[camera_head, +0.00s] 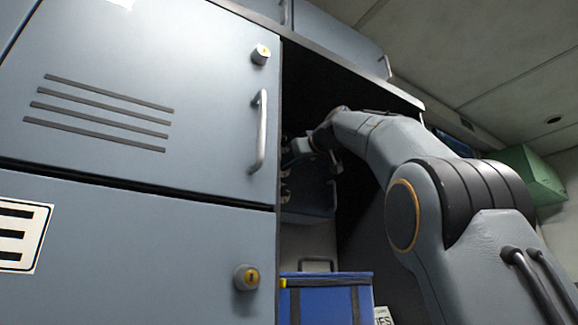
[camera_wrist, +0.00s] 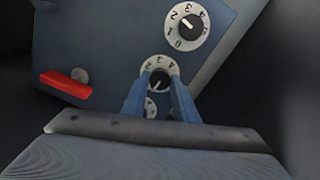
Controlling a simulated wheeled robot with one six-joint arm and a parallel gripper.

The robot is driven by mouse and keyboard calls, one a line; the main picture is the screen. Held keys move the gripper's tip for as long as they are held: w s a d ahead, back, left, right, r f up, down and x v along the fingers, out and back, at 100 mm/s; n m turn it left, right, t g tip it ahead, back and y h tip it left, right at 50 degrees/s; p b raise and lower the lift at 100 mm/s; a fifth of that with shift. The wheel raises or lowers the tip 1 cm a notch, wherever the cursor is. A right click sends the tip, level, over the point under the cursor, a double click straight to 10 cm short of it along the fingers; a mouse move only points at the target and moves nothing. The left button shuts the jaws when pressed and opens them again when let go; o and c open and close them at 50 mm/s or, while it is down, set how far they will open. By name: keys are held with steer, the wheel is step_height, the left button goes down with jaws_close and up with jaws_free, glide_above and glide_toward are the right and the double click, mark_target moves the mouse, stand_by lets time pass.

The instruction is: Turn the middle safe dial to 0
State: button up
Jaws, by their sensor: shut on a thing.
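The safe (camera_wrist: 100,40) is a dark blue-grey box inside the cabinet, tilted in the wrist view. Its upper dial (camera_wrist: 187,28) has a black knob on a white numbered ring. The middle dial (camera_wrist: 159,78) sits between the two blue fingers of my gripper (camera_wrist: 159,88), which is shut on its knob. A white mark on this knob points to the lower left; the fingers hide the lower digits of the ring. The third dial (camera_wrist: 150,107) is partly covered. In the head view my gripper (camera_head: 312,150) reaches into the dark opening, and the dial is not readable.
A red handle (camera_wrist: 66,84) is on the safe, left of the dials. The closed cabinet door (camera_head: 200,60) with its bar handle (camera_head: 259,132) stands left of my arm. A green box (camera_head: 530,172) is at the right.

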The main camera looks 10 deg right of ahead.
steer(key=shift+f+n, duration=0.1)
steer(key=shift+n, duration=0.5)
steer(key=o, duration=1.1)
steer(key=shift+c, duration=0.2)
steer(key=b+v, duration=0.2)
steer(key=v, duration=0.5)
steer(key=shift+s, duration=0.35)
steer(key=shift+d, duration=0.1)
